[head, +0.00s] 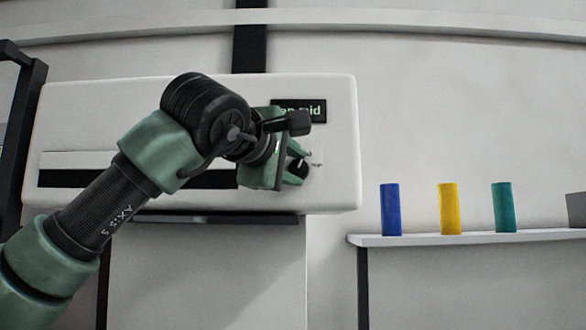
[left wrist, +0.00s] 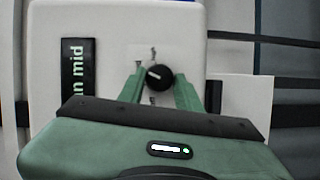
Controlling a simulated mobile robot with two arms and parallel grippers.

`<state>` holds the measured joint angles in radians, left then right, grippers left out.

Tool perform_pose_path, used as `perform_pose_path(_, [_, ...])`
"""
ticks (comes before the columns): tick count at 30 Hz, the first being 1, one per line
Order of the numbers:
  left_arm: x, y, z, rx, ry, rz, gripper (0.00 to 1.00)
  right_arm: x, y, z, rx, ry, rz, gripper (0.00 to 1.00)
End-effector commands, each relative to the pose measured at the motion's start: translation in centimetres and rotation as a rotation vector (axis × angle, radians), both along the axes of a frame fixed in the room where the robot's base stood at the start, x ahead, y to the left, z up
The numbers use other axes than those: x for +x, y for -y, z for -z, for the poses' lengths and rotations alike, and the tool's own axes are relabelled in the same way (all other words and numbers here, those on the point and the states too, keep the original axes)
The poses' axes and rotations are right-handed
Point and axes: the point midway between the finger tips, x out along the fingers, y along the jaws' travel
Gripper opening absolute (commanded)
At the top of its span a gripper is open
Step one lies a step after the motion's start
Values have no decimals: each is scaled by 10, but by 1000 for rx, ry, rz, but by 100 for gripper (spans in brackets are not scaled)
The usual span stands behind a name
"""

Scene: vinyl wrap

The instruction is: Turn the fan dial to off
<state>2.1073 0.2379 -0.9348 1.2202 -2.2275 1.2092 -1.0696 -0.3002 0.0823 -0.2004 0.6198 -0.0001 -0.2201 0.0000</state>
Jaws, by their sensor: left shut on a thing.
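The fan dial is a round black knob with a white pointer mark, and it shows in the left wrist view (left wrist: 160,76) on the white fan unit's face. The white fan unit (head: 335,150) hangs on the wall in the head view. Its dark display, partly covered by my arm in the head view, shows text ending in "mid" in the left wrist view (left wrist: 79,75). My left gripper (head: 299,170) is at the dial, its green fingers on either side of the knob, shut on it. In the head view the fingers partly hide the dial. My right gripper is not in view.
A white shelf (head: 470,239) to the right holds a blue roll (head: 391,209), a yellow roll (head: 450,209) and a teal roll (head: 503,207). A grey object (head: 576,209) sits at its right end. A dark frame stands at the far left.

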Motion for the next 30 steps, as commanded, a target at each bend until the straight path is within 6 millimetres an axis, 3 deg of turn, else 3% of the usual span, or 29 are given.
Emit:
perform_pose_path(8, [0, 1, 10, -174, -2, 1, 0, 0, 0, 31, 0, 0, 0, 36])
perform_pose_path(30, [0, 4, 15, -872, -1, 1, 0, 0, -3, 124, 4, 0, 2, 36])
